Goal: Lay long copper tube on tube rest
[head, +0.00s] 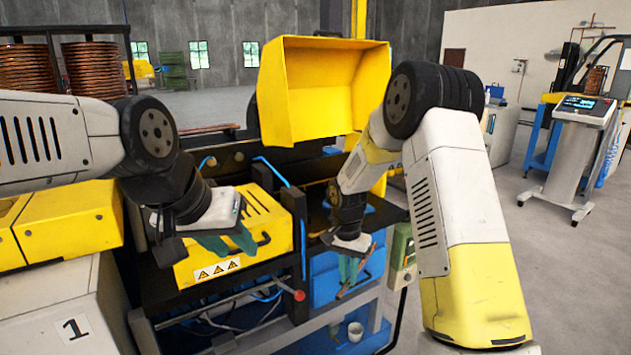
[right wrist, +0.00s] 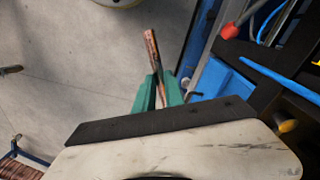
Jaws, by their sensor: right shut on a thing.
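My right gripper (head: 350,272) hangs in front of the blue panel of the machine, its green fingers shut on a copper tube (head: 352,286). In the right wrist view the tube (right wrist: 152,50) sticks out beyond the green fingers (right wrist: 158,94) at a slant; the rest of it is hidden. My left gripper (head: 226,243) is over the yellow cover with its green fingers apart, and I see nothing between them. I cannot make out the tube rest for certain.
A machine with a yellow cover (head: 262,222) and raised yellow hood (head: 310,95) fills the middle. A red knob (right wrist: 230,31) stands near the right gripper. Copper-coloured pieces on a blue frame (right wrist: 38,158) show at the wrist view's lower left. Grey floor (head: 560,270) is free on the right.

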